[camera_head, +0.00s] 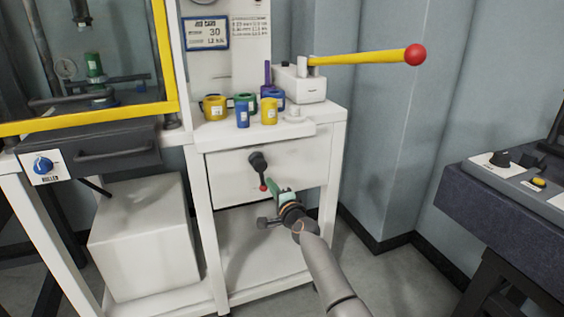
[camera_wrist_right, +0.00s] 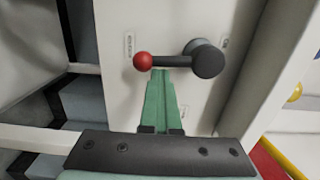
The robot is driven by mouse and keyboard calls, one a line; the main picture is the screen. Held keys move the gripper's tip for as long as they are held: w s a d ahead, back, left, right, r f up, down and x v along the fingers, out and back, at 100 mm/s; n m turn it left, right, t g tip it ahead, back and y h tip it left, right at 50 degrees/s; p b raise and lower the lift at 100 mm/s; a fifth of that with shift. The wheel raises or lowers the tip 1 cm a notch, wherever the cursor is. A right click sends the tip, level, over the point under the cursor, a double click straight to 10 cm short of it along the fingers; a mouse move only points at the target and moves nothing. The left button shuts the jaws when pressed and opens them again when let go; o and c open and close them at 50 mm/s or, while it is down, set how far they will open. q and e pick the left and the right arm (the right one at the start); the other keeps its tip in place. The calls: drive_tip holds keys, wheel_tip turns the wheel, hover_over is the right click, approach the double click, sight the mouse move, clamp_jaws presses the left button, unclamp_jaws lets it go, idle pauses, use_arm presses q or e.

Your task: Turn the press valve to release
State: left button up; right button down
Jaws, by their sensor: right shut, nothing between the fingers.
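The press valve is a dark round hub (camera_head: 257,160) with a short lever on the front panel of the white cabinet. The lever hangs down and ends in a red ball (camera_head: 263,187). In the right wrist view the hub (camera_wrist_right: 208,59) is right of centre, with the red ball (camera_wrist_right: 143,62) to its left. My right gripper (camera_head: 270,183) is shut and empty, its green fingers just right of the lever. In the right wrist view its fingertips (camera_wrist_right: 160,72) end at the lever near the ball; I cannot tell whether they touch. My left gripper is not in view.
Several coloured cups (camera_head: 242,114) stand on the cabinet top beside a white device (camera_head: 299,83) with a yellow, red-tipped lever (camera_head: 365,58). A yellow-framed enclosure (camera_head: 90,122) is at left, a dark bench (camera_head: 520,205) at right. Floor between cabinet and bench is clear.

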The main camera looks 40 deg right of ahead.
drive_tip(key=shift+a+f+m, duration=0.1)
drive_tip(key=shift+a+m, duration=0.1)
drive_tip(key=shift+m, duration=0.2)
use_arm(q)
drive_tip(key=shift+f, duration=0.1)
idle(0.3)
